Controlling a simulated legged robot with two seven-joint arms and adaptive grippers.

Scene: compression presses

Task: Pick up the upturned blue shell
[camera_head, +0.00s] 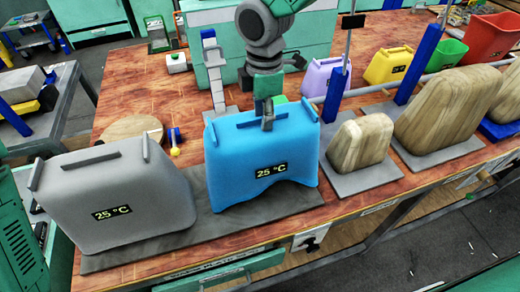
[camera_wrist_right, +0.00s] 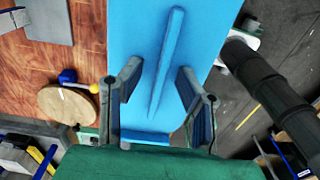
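The blue shell (camera_head: 262,165) stands upturned on a dark grey base plate, with a "25 °C" label on its front and a raised ridge along its top. My right gripper (camera_head: 267,118) is above the shell's top, pointing down. In the right wrist view, its two fingers (camera_wrist_right: 163,95) are spread apart, one on each side of the shell's ridge (camera_wrist_right: 166,55), with visible space between. Whether a finger touches the shell is not clear. My left gripper is not in view.
A grey shell (camera_head: 108,190) labelled "25 °C" stands just left. Wooden blocks (camera_head: 360,143) stand on plates at right, near blue posts (camera_head: 418,64). A round wooden disc (camera_head: 132,129) lies behind the grey shell. Purple (camera_head: 325,80), yellow (camera_head: 390,65), green and red bins stand at the back right.

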